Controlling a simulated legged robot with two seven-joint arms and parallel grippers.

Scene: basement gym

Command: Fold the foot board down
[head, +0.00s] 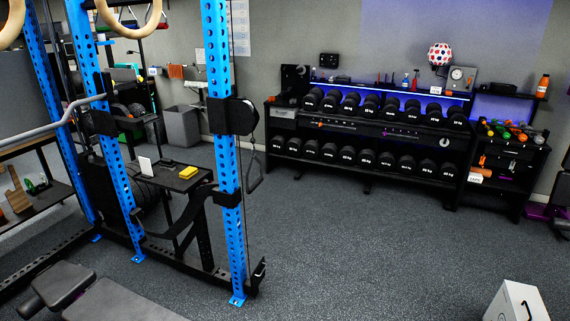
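Neither of my grippers is in view. A blue rack (228,150) with perforated uprights stands at the left. At the foot of its right upright, a small dark plate (259,272) stands up from the black base beam. It may be the foot board, but it is too small and dark to be sure. No gripper is near it or touching it in this view.
A dark padded bench (122,302) lies at the lower left. A small black table (180,180) stands behind the rack. A white box (517,303) is at the lower right. A dumbbell rack (370,140) lines the back wall. The middle floor is clear.

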